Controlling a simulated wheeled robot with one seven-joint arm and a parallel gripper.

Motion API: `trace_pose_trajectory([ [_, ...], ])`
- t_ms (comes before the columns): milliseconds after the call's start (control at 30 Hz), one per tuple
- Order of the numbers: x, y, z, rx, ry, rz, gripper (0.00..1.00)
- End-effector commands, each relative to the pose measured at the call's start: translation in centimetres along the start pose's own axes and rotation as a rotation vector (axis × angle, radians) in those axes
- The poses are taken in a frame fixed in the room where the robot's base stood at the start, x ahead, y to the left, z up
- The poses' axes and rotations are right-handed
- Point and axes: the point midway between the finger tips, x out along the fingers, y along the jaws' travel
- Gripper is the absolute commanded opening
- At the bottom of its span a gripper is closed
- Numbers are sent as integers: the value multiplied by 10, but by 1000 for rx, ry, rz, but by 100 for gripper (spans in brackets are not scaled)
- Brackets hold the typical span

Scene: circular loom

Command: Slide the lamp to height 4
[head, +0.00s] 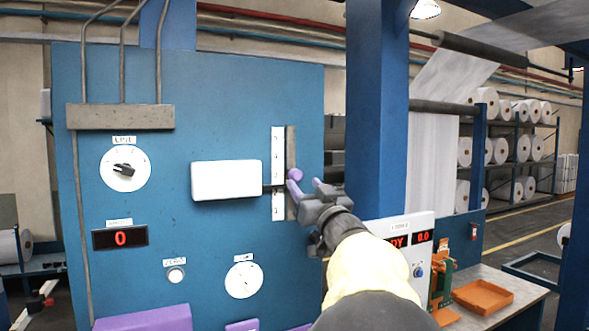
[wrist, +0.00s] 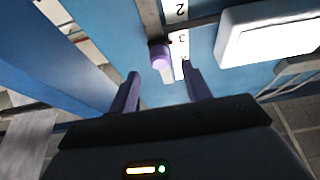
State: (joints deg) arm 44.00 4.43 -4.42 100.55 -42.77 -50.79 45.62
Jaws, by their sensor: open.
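The lamp (head: 225,180) is a white box on the blue panel, joined by a short dark bar to a vertical rail (head: 291,150). A purple knob (head: 295,174) sits on the rail. Beside it runs a white number scale (head: 277,155). In the wrist view, the knob (wrist: 158,56) is near the 3 on the scale (wrist: 181,42), with the 2 farther up the picture; its exact reading is unclear. The lamp (wrist: 268,35) is at the upper right there. My gripper (head: 306,186) is open and empty in front of the knob, its purple fingers (wrist: 162,76) apart and not closed on it.
A blue post (head: 377,110) stands just right of my gripper. The panel also carries a dial (head: 125,168), a red display (head: 120,238) showing 0 and a lower dial (head: 244,280). A table with an orange tray (head: 483,297) is at lower right.

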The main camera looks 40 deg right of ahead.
Motion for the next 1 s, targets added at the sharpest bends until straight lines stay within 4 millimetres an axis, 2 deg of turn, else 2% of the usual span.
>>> trace_pose_trajectory([
  [33,12,0,-3,3,-1,-1,48],
  [100,23,0,-3,2,-2,-1,48],
  [233,40,0,-2,2,0,-1,48],
  [367,47,0,-1,0,0,1,48],
  [633,47,0,0,1,0,0,48],
  [867,47,0,0,1,0,0,3],
  [900,47,0,0,1,0,0,0],
  [1000,47,0,0,1,0,0,0],
])
